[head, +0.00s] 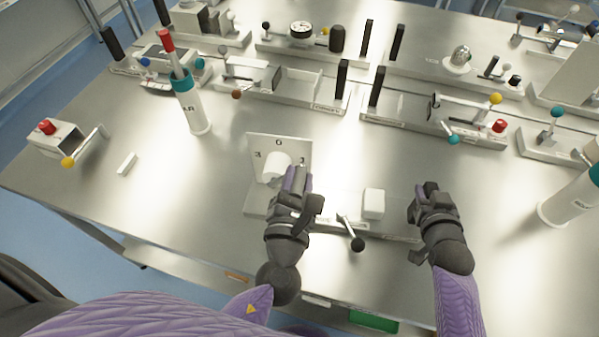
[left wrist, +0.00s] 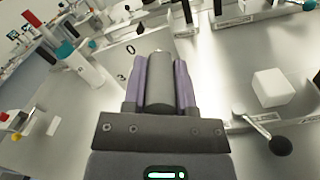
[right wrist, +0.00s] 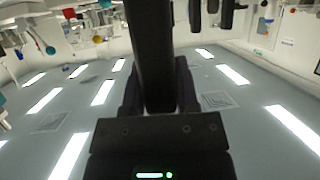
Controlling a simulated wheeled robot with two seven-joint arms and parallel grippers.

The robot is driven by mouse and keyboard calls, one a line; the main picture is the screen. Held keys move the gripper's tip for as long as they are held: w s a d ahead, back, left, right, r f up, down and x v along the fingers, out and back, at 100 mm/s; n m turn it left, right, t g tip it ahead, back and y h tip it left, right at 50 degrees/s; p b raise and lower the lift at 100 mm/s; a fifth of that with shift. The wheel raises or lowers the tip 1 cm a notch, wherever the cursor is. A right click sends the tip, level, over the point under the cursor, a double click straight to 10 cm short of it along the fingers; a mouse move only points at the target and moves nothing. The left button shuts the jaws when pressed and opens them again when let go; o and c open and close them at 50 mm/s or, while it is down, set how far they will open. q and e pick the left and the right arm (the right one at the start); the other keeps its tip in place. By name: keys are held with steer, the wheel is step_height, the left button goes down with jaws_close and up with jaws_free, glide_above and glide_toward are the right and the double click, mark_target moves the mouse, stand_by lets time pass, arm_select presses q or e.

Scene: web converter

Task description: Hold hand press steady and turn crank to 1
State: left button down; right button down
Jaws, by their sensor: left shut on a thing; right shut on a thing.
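The hand press is a long pale base (head: 340,224) at the front of the table. An upright plate (head: 292,143) at its left end bears numerals; a 0 is at the top and a 3 at the left. A white cylinder (head: 274,166) stands out from this plate. My left gripper (head: 297,180) is shut beside it on a grey cylindrical grip (left wrist: 160,85), which I take for the crank handle. My right gripper (head: 427,197) is at the right end of the base, shut on a black upright bar (right wrist: 150,60). My fingers and wrists hide much of both grips.
A white block (head: 373,204) and a black-ball lever (head: 355,243) sit between my grippers. A white bottle with a teal collar (head: 194,110) stands behind left. A red-knobbed box (head: 55,138) is at far left. Several fixtures line the back.

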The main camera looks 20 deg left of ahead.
arm_select(q)
steer(key=d+f+m, duration=0.3)
steer(key=f+m, duration=0.3)
steer(key=m, duration=0.4)
steer(key=shift+w+f, duration=0.15)
steer(key=shift+f, duration=0.25)
stand_by(0.4)
steer(key=shift+c, duration=2)
jaws_free()
